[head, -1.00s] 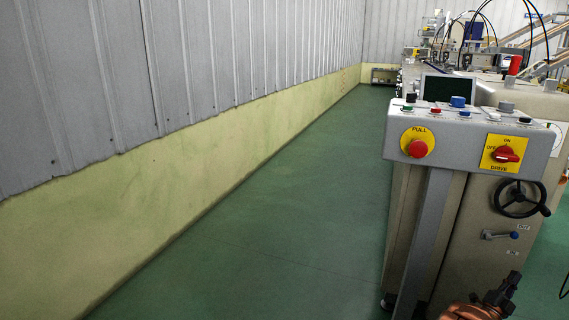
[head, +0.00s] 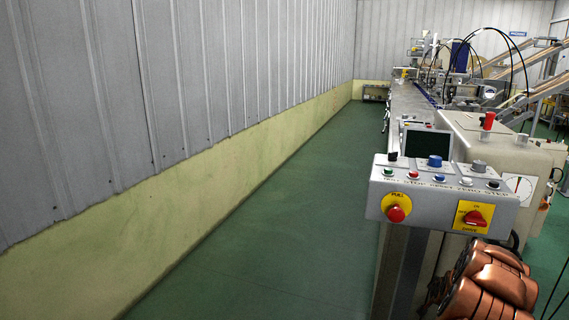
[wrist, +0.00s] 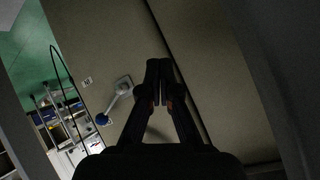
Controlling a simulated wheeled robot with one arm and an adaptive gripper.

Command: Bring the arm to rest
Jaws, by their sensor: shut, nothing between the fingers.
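My gripper (wrist: 158,82) shows in the wrist view with its dark fingers together and nothing between them. It points toward the beige side panel (wrist: 195,40) of the machine; whether it touches the panel I cannot tell. The gripper itself is hidden in the head view.
The control panel carries a red stop button (head: 396,214) and a red drive switch (head: 474,218). The long machine (head: 410,105) runs to the back. A green floor aisle (head: 290,210) lies clear between it and the wall (head: 200,200) at left.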

